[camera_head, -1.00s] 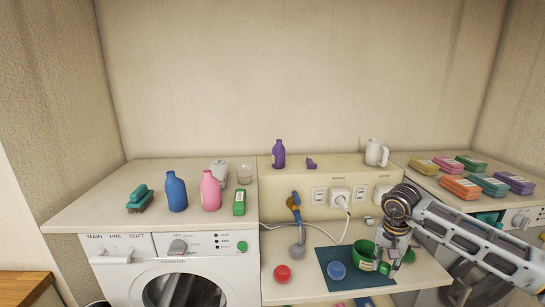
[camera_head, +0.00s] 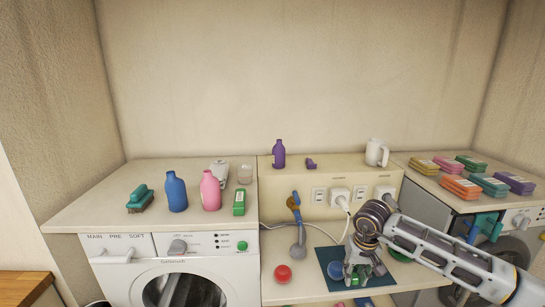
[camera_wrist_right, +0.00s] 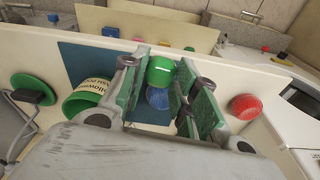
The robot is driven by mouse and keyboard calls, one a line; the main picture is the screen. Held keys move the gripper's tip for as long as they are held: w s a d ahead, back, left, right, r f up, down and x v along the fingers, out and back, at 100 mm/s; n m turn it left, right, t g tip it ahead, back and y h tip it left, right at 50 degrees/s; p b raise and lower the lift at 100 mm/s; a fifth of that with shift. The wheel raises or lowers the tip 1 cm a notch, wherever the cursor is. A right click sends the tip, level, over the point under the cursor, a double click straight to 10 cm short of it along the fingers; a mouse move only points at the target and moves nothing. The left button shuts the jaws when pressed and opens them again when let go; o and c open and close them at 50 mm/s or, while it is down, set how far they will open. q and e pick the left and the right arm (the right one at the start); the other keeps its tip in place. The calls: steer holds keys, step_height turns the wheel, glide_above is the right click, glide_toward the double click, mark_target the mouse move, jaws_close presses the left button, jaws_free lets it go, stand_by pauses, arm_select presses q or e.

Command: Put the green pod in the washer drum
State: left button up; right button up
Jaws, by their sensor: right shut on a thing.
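The green pod (camera_wrist_right: 160,71) is between the fingers of my right gripper (camera_wrist_right: 165,85) in the right wrist view. That gripper (camera_head: 360,270) is shut on it, above the blue mat (camera_head: 327,255) in the head view. A blue pod (camera_wrist_right: 158,98) shows just past the green one, partly hidden by it. The washer drum (camera_head: 180,292) is at the lower left of the head view; its round opening is cut off by the frame's bottom edge. My right gripper is to the right of the washer (camera_head: 125,285). My left gripper is not in view.
A red pod (camera_head: 283,273) lies on the low shelf between washer and mat. A labelled green cup (camera_wrist_right: 85,97) stands beside the gripper. A tap-like hose fitting (camera_head: 297,230) rises behind the shelf. Bottles, including a blue one (camera_head: 176,192), stand on the washer top.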

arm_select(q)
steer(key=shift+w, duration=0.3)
arm_select(e)
steer(key=s+a+f, duration=0.1)
steer(key=a+f, duration=0.1)
steer(key=s+f, duration=0.1)
steer(key=shift+s+a+f, duration=0.3)
steer(key=shift+a+f, duration=0.1)
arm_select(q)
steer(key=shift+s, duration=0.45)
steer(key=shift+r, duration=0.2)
arm_select(e)
steer(key=shift+s, duration=0.15)
